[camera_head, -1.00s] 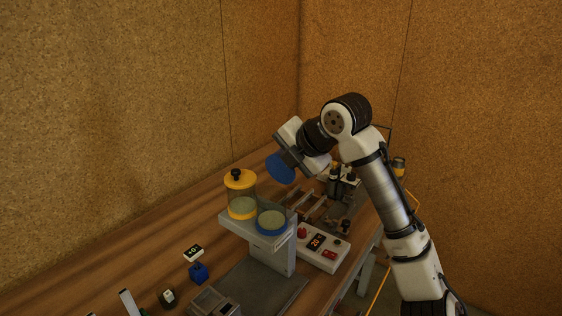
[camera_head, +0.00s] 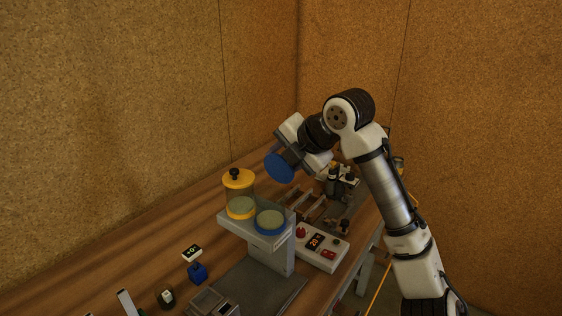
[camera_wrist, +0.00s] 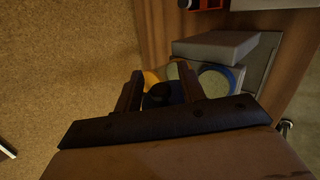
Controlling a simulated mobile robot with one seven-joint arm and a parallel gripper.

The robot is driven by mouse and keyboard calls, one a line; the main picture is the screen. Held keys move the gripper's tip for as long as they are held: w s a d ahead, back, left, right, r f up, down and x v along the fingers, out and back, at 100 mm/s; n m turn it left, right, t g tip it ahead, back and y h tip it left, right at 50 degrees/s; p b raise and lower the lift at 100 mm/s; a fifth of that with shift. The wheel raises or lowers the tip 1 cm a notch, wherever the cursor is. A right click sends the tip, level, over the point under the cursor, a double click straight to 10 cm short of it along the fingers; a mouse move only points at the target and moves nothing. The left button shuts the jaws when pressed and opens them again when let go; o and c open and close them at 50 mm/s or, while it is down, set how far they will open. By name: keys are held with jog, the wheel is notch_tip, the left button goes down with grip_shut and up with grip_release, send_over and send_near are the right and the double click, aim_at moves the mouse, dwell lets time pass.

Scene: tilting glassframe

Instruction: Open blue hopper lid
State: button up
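The blue lid (camera_head: 279,168) is off its hopper and hangs tilted in the air at my gripper, up and slightly right of the hoppers. In the wrist view, a dark knob sits between the two fingertips of my gripper (camera_wrist: 161,91), with the blue lid (camera_wrist: 152,102) partly hidden beyond it. My gripper is shut on the lid's knob. The blue hopper (camera_head: 271,222) is uncovered, with a pale greenish inside and a blue ring; it also shows in the wrist view (camera_wrist: 238,82).
The yellow hopper (camera_head: 239,193) with its black-knobbed lid stands left of the blue one on a grey stand (camera_head: 262,243). A white control box (camera_head: 322,248) is to the right. A small blue block (camera_head: 198,271) lies on the wooden table. Cork walls stand behind.

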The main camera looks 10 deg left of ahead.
jog(key=b+v, duration=0.3)
jog(key=v, duration=1)
